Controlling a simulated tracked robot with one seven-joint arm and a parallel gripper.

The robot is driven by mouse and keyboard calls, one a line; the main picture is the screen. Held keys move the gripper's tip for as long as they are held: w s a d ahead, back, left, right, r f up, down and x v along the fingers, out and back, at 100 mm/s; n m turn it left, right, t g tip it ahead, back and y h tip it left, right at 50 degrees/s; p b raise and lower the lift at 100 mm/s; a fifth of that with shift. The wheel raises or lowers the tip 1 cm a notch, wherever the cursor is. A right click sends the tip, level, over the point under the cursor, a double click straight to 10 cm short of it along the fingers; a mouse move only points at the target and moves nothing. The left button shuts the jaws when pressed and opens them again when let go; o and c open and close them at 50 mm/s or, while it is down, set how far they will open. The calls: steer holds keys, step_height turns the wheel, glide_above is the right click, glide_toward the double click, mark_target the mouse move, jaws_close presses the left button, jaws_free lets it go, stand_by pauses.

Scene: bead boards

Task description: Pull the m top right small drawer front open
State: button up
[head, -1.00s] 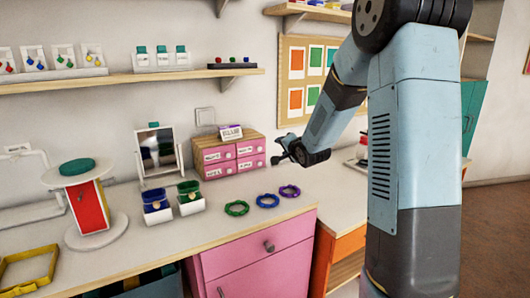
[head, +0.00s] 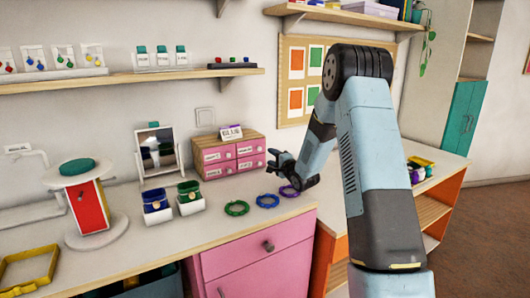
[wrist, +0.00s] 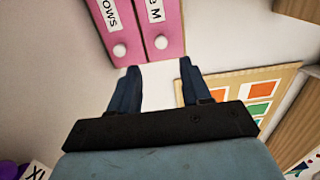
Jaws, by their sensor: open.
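The small drawer cabinet (head: 228,136) stands on the counter against the wall, with a wooden top and pink drawer fronts. Its top right small drawer front (head: 250,148) is flush with the others and looks shut. In the wrist view the drawer front with an M on its label (wrist: 155,20) has a white round knob (wrist: 161,42). My gripper (head: 271,160) is just right of the cabinet front. Its fingers (wrist: 158,66) are open and empty, pointing at the fronts. The M knob lies ahead of the gap between the fingertips, apart from them.
A neighbouring front (wrist: 119,51) with its own knob sits beside the M front. Green (head: 237,208), blue (head: 267,200) and purple (head: 289,191) rings lie on the counter below my gripper. A mirror (head: 160,152) stands left of the cabinet. A pinboard (head: 303,62) hangs behind.

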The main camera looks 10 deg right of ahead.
mark_target(260, 150)
steer(key=x, duration=0.9)
steer(key=shift+w, duration=0.1)
steer(key=shift+c, duration=0.2)
steer(key=shift+f, duration=0.1)
jaws_close()
